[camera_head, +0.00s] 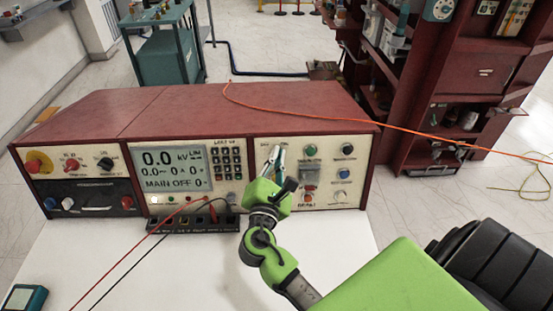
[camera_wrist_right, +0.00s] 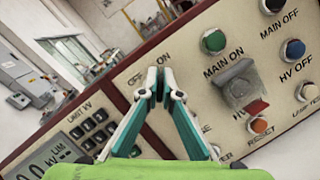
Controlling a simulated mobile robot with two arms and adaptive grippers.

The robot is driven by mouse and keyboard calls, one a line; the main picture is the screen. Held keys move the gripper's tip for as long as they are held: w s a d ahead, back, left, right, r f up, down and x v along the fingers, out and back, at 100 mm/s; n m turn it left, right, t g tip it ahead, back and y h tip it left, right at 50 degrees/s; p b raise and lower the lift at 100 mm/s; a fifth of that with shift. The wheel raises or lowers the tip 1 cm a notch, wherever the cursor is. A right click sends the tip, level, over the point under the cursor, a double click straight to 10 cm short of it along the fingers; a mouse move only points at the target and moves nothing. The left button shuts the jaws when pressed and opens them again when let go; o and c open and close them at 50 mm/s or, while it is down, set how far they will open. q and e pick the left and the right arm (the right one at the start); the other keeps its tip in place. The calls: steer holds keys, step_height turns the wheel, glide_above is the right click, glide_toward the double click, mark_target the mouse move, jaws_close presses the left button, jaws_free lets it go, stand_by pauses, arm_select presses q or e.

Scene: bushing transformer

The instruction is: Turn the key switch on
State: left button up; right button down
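The control desk (camera_head: 120,103) has a red casing and cream front panels. The key switch position lies between the OFF and ON labels on its right panel; the key itself is hidden behind my fingertips. My right gripper (camera_head: 275,158) reaches up to this spot from below. In the right wrist view its teal and white fingertips (camera_wrist_right: 160,80) are pinched almost together there, with a thin gap that fits a thin key. Whether the key is turned does not show. My left gripper is not in view.
Right of the fingers are a green MAIN ON button (camera_wrist_right: 213,41), a grey switch cover (camera_wrist_right: 238,85) and a red button (camera_wrist_right: 259,125). The display (camera_head: 170,168) reads 0.0 kV and MAIN OFF. An orange cable (camera_head: 400,127) crosses above the desk.

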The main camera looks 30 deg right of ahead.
steer(key=shift+m+g, duration=0.3)
steer(key=shift+m, duration=0.4)
steer(key=c, duration=2.5)
jaws_free()
steer(key=shift+c, duration=0.2)
steer(key=v, duration=1.2)
steer(key=shift+f, duration=0.15)
